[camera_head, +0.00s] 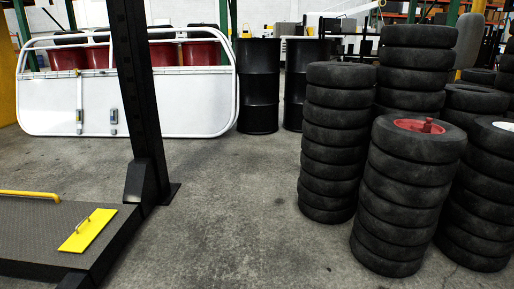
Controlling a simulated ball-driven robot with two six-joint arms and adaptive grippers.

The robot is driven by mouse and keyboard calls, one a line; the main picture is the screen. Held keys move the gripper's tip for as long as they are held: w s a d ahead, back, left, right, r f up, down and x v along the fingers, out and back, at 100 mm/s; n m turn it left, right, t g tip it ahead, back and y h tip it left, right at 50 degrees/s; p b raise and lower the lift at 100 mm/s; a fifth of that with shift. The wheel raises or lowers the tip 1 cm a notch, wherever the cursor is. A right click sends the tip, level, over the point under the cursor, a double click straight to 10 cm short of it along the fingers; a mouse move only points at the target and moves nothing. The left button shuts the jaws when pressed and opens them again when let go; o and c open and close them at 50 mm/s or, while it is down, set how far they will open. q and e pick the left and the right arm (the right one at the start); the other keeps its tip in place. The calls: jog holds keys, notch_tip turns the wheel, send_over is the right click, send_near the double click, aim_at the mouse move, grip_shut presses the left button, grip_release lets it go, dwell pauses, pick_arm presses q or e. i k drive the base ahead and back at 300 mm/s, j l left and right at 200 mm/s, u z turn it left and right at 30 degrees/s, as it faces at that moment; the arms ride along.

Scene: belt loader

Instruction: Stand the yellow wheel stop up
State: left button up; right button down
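A yellow plate with a thin handle on its face, which looks like the wheel stop (80,237), lies flat on the dark platform (30,230) at the lower left of the head view. It lies close to the platform's right edge. Neither of my grippers is in view, and nothing touches the plate.
A yellow rail (28,195) lies along the platform's far side. A black post (137,90) stands at the platform's far right corner. Stacked tires (405,195) fill the right side. Black drums (258,85) and a white panel (160,100) stand behind. The middle floor (235,220) is clear.

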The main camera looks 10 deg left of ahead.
aim_at(85, 236)
jog(key=i+u, duration=0.3)
jog(key=i, duration=0.4)
jog(key=i+l+u, duration=0.3)
jog(key=i, duration=0.35)
jog(key=i+j+u, duration=0.2)
jog(key=i+u, duration=1.1)
jog(key=u, duration=0.15)
jog(key=i+l+u, duration=0.45)
jog(key=k+j, duration=0.1)
